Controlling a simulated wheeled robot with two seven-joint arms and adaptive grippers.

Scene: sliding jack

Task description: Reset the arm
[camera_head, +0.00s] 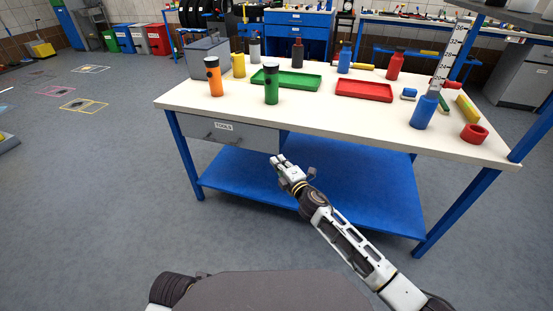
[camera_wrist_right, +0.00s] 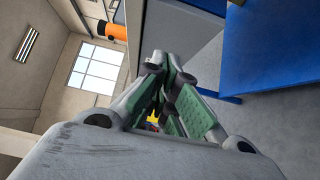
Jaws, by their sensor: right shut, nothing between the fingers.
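My right arm (camera_head: 350,245) reaches in from the lower right, in front of the workbench. My right gripper (camera_head: 277,162) is shut and empty, just below and in front of the grey drawer (camera_head: 228,131) labelled TOOLS. In the right wrist view the fingers of the right gripper (camera_wrist_right: 168,98) are closed together, with nothing seen between them. A dark rounded part of my own body (camera_head: 176,288) shows at the bottom left. My left gripper is not in view.
The white workbench top (camera_head: 330,113) holds an orange flashlight (camera_head: 214,78), a green flashlight (camera_head: 271,84), a green tray (camera_head: 300,82), a red tray (camera_head: 364,91) and a blue bottle (camera_head: 423,112). A blue lower shelf (camera_head: 350,185) and blue legs lie close to my right arm. Floor at left is mostly clear.

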